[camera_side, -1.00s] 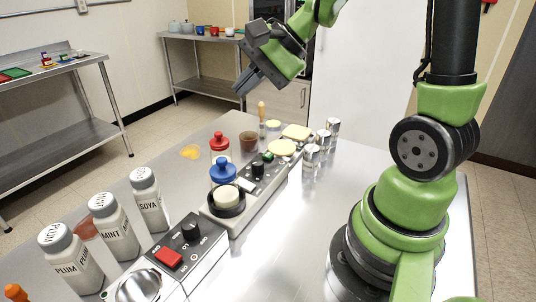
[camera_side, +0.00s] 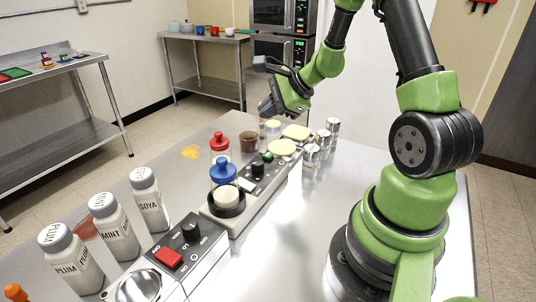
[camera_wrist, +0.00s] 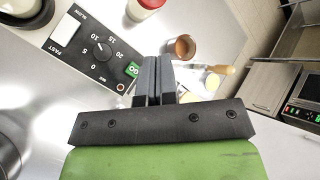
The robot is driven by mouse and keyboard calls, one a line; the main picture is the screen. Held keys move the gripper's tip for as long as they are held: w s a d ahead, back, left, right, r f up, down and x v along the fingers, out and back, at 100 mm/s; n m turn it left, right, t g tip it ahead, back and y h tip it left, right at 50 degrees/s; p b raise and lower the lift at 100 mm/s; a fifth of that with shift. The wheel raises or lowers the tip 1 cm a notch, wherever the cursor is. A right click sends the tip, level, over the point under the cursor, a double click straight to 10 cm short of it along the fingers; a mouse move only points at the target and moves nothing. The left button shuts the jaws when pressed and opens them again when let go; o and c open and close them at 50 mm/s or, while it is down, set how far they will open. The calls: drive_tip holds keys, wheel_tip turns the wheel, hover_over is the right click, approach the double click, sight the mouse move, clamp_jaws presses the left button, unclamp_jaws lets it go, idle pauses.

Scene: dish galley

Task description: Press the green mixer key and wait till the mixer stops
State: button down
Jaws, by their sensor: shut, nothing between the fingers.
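The mixer (camera_side: 236,222) is a long grey unit on the steel table, with a black-ringed cream pad at its near end. Its panel carries a black dial (camera_wrist: 103,52), a pale fast/slow switch (camera_wrist: 66,32) and a green GO key (camera_wrist: 133,69). The green key also shows in the side view (camera_side: 268,156), near the panel's far end. My gripper (camera_side: 265,110) is shut and empty, above the table and beyond the green key. In the wrist view its fingertips (camera_wrist: 157,60) appear just right of the green key, apart from it. Whether the mixer runs cannot be told.
A blue-lidded jar (camera_side: 223,170), a red-lidded jar (camera_side: 219,143) and a brown cup (camera_side: 249,142) stand near the panel. Several metal tins (camera_side: 312,154) stand right of it. A unit with a red key (camera_side: 169,258) and several seasoning bottles (camera_side: 115,228) are nearer the camera.

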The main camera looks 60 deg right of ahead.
sight(268, 155)
drive_tip(key=shift+f, duration=4.3)
drive_tip(key=shift+f, duration=0.1)
drive_tip(key=shift+f, duration=0.3)
drive_tip(key=shift+f, duration=0.45)
drive_tip(key=shift+r, duration=0.9)
drive_tip(key=shift+r, duration=2.5)
